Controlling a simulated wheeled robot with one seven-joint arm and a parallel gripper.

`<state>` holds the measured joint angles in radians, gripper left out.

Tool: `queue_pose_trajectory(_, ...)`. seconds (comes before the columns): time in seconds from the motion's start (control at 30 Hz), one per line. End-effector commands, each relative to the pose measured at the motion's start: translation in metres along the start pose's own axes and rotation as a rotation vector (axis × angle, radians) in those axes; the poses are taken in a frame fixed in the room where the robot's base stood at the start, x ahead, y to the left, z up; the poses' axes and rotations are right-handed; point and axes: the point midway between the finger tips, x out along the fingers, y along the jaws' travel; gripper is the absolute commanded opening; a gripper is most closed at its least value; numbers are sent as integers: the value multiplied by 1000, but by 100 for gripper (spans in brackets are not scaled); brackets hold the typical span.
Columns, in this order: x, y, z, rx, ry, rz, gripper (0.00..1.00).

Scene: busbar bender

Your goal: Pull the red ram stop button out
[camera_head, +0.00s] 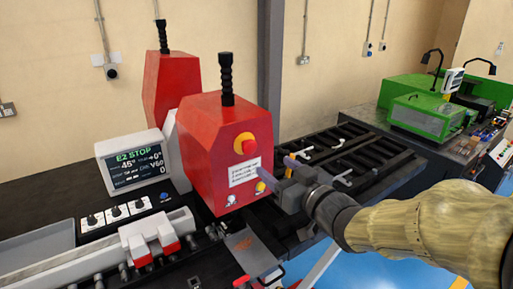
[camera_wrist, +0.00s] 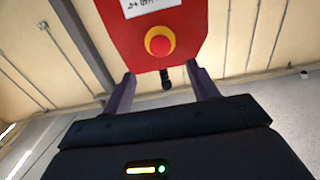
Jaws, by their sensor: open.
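The red ram stop button (camera_head: 243,142) sits on a yellow collar on the front face of the red machine housing (camera_head: 212,150), above a white label. In the wrist view the button (camera_wrist: 158,45) shows face-on, with the picture upside down. My gripper (camera_head: 278,170) is open and empty, in front of the housing and a little right of and below the button in the head view. In the wrist view its two fingers (camera_wrist: 161,74) stand apart, with the button appearing between and beyond them. The fingers do not touch the button.
A display reading "EZ STOP" (camera_head: 134,163) stands left of the housing. Small knobs (camera_head: 231,200) sit low on its face. A black slotted bed (camera_head: 345,160) lies behind my gripper. A green machine (camera_head: 418,115) stands at the back right.

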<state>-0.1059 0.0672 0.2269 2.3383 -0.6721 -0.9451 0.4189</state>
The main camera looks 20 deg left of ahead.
Motion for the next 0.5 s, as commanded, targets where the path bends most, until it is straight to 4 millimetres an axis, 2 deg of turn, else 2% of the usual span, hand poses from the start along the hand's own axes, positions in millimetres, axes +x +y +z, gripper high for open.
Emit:
queue_pose_trajectory(0.1,21,-1,-2,3,-2,-3,59)
queue_pose_trajectory(0.5,84,-2,-2,2,-1,-5,59)
